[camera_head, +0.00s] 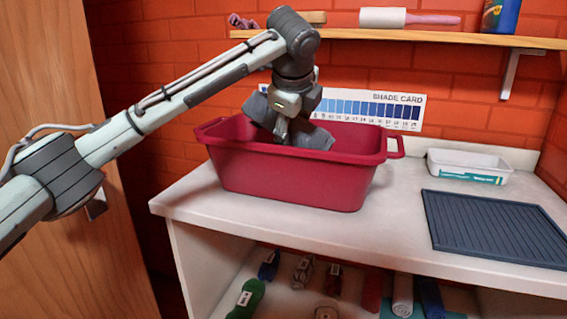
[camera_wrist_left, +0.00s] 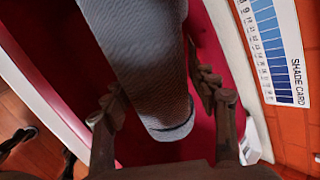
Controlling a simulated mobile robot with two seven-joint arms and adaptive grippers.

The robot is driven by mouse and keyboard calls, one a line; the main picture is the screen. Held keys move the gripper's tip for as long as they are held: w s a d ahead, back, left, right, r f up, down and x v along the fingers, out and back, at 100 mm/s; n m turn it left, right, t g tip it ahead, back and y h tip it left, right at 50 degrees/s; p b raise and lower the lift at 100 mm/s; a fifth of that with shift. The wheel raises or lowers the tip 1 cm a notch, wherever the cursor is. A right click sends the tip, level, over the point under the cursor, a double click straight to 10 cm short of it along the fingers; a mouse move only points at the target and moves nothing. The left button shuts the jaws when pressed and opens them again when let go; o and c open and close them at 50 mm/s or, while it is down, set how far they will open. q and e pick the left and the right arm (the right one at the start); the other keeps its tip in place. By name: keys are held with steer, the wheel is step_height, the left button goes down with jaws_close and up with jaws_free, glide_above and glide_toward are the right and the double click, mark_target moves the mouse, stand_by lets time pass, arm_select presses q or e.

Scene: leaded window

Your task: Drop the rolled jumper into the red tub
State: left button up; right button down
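The red tub (camera_head: 290,178) stands on the white worktop and is open at the top. My left gripper (camera_head: 282,130) reaches down into it from above. The rolled jumper (camera_head: 313,139) is dark grey and shows on both sides of the gripper, tilted, around the height of the tub's rim. In the left wrist view the jumper (camera_wrist_left: 150,70) lies between the two fingers of my left gripper (camera_wrist_left: 160,85), which appear shut on it. Behind it the tub's inside (camera_wrist_left: 215,135) is visible. The tub's floor is hidden in the head view. I cannot identify my right gripper in either view.
A white plastic box (camera_head: 468,168) and a dark ribbed mat (camera_head: 495,228) lie right of the tub. A wall shelf (camera_head: 400,37) holds a rolling pin-like roller (camera_head: 383,17) and a blue container (camera_head: 501,15). A shade card (camera_head: 405,110) is behind the tub. Several items fill the lower shelf.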

arm_select(q)
steer(key=o, duration=0.5)
